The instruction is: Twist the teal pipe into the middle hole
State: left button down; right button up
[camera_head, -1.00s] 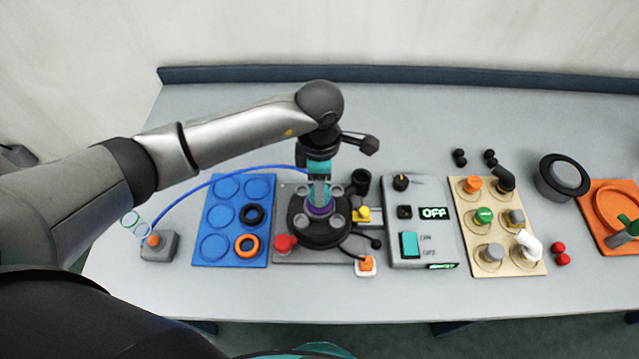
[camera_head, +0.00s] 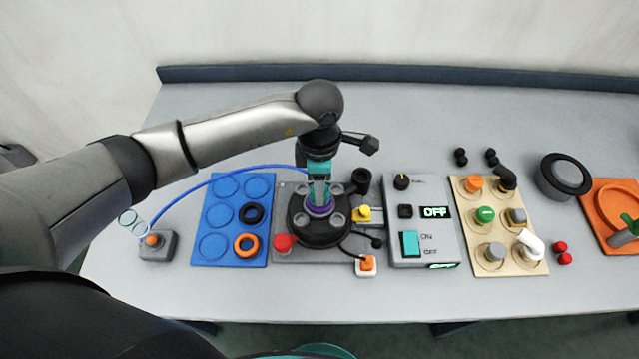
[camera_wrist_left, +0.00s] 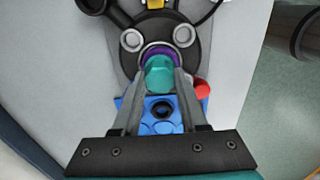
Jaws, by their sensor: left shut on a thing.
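The teal pipe (camera_wrist_left: 160,76) stands between the fingers of my left gripper (camera_wrist_left: 162,84), which is shut on it. In the head view the gripper (camera_head: 319,194) points down over the middle of the round black tank top (camera_head: 300,226). A purple ring (camera_head: 319,211) lies at the centre of this top, and the pipe's lower end is at that ring. The ring also shows in the wrist view (camera_wrist_left: 158,50). The fingers hide part of the pipe, and I cannot tell how deep it sits. The pipe looks roughly upright. My right gripper is not in view.
Grey round caps surround the centre. A red knob (camera_head: 285,244) and a yellow piece (camera_head: 362,214) flank the top. A blue tray (camera_head: 214,246) with rings is left; a grey switch box (camera_head: 426,190) and beige board (camera_head: 480,259) are right. The table's back is clear.

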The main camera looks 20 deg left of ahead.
pick_arm(q)
jog(key=shift+f, duration=0.1)
grip_release()
dwell(0.8)
dwell(0.4)
jog(key=shift+r+p, duration=2.35)
jog(key=shift+r, duration=1.2)
jog(key=shift+c, duration=0.2)
